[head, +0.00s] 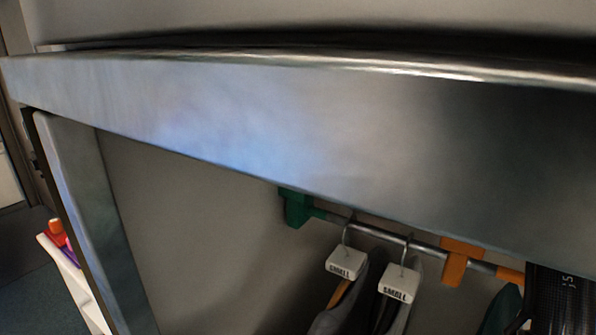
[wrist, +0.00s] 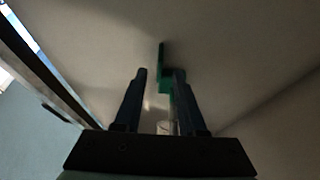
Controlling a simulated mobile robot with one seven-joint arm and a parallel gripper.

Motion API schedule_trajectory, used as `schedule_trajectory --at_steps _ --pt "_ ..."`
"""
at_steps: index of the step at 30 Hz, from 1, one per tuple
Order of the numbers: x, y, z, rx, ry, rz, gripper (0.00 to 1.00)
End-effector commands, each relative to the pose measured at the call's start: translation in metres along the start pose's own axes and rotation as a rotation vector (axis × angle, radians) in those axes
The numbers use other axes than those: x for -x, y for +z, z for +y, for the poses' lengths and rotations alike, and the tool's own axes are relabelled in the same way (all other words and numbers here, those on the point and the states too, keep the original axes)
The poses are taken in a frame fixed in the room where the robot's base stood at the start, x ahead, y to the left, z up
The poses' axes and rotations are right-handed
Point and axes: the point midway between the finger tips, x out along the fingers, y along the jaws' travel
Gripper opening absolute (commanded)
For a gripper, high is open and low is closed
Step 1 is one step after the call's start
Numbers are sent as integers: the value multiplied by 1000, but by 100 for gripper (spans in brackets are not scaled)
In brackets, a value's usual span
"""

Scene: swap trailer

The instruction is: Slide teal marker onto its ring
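A green piece (head: 295,207), the nearest match I see to the teal marker, sits at the left end of the metal rail in the head view. In the wrist view a green piece (wrist: 165,84) shows ahead, partly behind the right finger; I cannot tell whether it is the same one. No ring can be made out clearly. My gripper (wrist: 159,73) has its two dark fingers apart. They appear beside the green piece's line of sight, not visibly closed on it. In the head view only my black gripper body (head: 562,300) shows at the lower right; its fingertips are out of frame.
A wide metal shelf edge (head: 250,120) hides much of the rail (head: 370,231) from above. Two white SMALL tags (head: 346,263) and (head: 398,284) hang with garments below it. An orange piece (head: 455,270) sits further right. A metal post (head: 85,215) stands left.

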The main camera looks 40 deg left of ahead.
Motion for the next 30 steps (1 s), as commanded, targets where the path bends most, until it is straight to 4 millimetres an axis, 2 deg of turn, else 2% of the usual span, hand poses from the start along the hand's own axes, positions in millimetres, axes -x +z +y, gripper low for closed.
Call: schedule_trajectory --at_steps 3,9,15,23,27,30 --pt "-25 6 1 1 3 -3 40" --pt "-54 6 0 0 3 -2 40" --pt "-65 6 0 -1 0 -2 40" --pt "-65 6 0 -1 -1 -1 40" --pt "-65 6 0 -1 0 -1 15" --pt "-65 6 0 -1 0 -1 0"
